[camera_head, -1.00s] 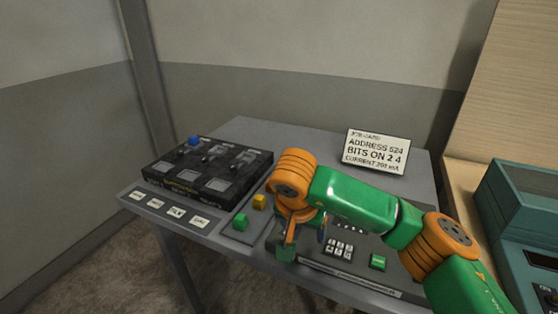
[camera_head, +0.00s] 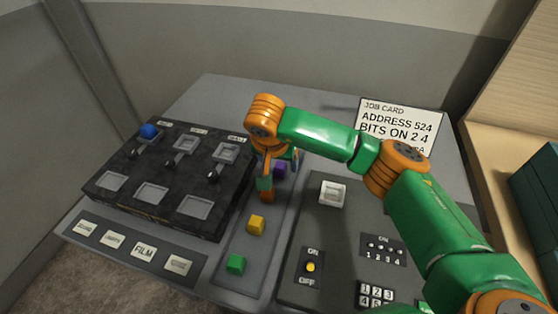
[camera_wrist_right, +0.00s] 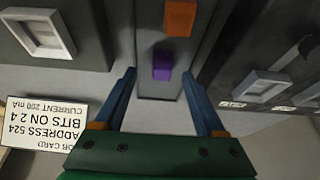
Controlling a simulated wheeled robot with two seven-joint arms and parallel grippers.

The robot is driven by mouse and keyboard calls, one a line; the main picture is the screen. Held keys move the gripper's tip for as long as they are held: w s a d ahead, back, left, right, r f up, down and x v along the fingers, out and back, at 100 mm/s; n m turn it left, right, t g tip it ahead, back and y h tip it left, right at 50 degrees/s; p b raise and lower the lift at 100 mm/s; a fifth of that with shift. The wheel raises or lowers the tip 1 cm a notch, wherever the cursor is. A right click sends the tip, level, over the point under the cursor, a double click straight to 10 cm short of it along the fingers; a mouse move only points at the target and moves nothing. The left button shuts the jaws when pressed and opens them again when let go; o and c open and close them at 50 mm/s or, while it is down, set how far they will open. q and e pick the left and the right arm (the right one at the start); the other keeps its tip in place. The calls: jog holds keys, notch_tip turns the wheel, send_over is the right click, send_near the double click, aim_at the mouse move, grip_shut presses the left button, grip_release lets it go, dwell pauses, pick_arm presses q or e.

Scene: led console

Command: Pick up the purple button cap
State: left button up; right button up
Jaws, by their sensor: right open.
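The purple button cap (camera_head: 279,169) sits on the narrow grey strip between the black box and the right-hand panel, partly hidden by my right gripper. In the right wrist view the purple cap (camera_wrist_right: 162,66) lies ahead of and between my open fingers, nearer the left-right middle. My right gripper (camera_head: 270,180) is over the strip beside the purple cap. In the right wrist view its two blue fingers (camera_wrist_right: 160,98) are spread apart with nothing between their tips. My left gripper is not in view.
An orange cap (camera_head: 267,195), a yellow cap (camera_head: 257,224) and a green cap (camera_head: 236,264) share the strip. The black box (camera_head: 160,185) with a blue knob (camera_head: 148,131) stands to the left. A job card (camera_head: 400,125) stands behind the panel.

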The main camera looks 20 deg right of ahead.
aim_at(280, 166)
jog(key=x, duration=0.3)
jog(key=shift+w+f, duration=0.1)
jog(key=shift+w, duration=0.3)
jog(key=shift+s, duration=0.25)
jog(key=c, duration=0.9)
grip_shut()
jog(key=shift+w, duration=0.1)
